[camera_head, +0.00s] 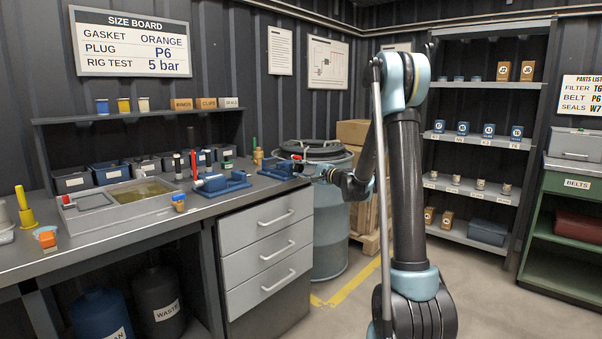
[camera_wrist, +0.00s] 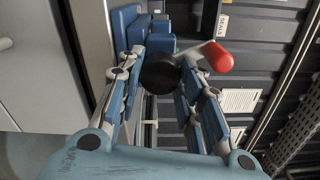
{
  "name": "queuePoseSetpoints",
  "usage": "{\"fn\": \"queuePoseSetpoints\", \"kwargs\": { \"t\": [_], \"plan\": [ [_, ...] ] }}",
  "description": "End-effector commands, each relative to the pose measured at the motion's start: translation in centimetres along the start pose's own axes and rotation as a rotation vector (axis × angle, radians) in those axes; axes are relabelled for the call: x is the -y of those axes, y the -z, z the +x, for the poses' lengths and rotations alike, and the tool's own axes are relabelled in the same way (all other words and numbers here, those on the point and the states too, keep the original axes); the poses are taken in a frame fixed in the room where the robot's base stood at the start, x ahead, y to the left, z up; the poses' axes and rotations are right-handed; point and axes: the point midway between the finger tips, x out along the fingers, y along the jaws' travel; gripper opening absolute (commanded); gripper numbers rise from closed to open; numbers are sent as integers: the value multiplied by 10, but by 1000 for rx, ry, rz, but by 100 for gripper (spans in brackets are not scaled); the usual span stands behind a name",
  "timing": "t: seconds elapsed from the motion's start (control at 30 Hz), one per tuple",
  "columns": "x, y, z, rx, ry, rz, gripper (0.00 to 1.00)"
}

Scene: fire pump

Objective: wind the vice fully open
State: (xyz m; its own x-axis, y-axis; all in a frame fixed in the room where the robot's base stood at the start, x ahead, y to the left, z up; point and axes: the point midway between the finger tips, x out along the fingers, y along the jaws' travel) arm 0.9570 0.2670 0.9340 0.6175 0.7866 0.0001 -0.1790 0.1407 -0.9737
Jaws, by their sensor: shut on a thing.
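The blue vice (camera_head: 277,169) sits at the right end of the workbench. In the wrist view its blue body (camera_wrist: 140,30) stands beyond the fingers, partly hidden by them. A dark round hub (camera_wrist: 160,76) lies between the fingertips, with a pale crank arm and a red knob (camera_wrist: 218,57) out to the right. The red knob also shows in the head view (camera_head: 297,157). My gripper (camera_head: 322,174) reaches the vice from the right; in the wrist view my gripper (camera_wrist: 162,70) is shut on the dark hub. The gap between the vice's jaws is not clear.
A blue fixture (camera_head: 221,184) with a red upright stands left of the vice on the workbench (camera_head: 150,215). A grey drawer unit (camera_head: 268,225) is below the vice. A blue-grey drum (camera_head: 331,235) with coiled hose on top stands close behind my gripper. Open floor lies at right.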

Motion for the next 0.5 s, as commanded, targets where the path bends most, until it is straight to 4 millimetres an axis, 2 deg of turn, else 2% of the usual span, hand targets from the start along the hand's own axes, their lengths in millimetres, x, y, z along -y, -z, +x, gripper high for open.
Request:
{"fn": "queuePoseSetpoints", "kwargs": {
  "t": [0.5],
  "plan": [
    [-1, 1, -1, -3, -2, 390, 10]
  ]
}}
